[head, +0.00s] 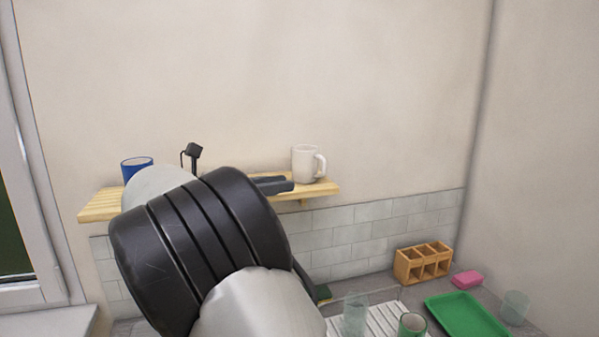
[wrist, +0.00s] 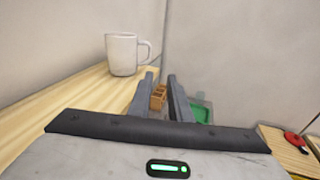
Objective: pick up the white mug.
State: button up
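The white mug (head: 305,163) stands upright on the right part of a wooden wall shelf (head: 102,205), its handle to the right. In the wrist view the white mug (wrist: 122,54) stands on the shelf to the left of and beyond my gripper. My gripper (wrist: 162,82) has its two dark fingers apart with nothing between them. In the head view my arm hides most of my gripper (head: 283,184); a finger shows just left of the mug, apart from it as far as I can tell.
A blue mug (head: 136,167) and a dark object (head: 193,154) are on the shelf's left part. Below are a wooden compartment box (head: 423,262), a pink block (head: 467,280), a green tray (head: 468,316), a white rack (head: 375,322) and glasses. The wall above the shelf is clear.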

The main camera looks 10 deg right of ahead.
jog(key=a+t, duration=0.1)
jog(key=a, duration=0.1)
jog(key=n, duration=0.1)
send_near(324, 167)
jog(key=shift+h, duration=0.3)
jog(key=x, duration=0.4)
jog(key=shift+w+d+f, duration=0.2)
jog(key=shift+w+f, duration=0.05)
jog(key=shift+p+x, duration=0.6)
jog(key=shift+x, duration=2.4)
jog(key=shift+w+a+f, duration=0.1)
jog(key=shift+a+f, duration=0.05)
jog(key=shift+c, duration=0.5)
grip_shut()
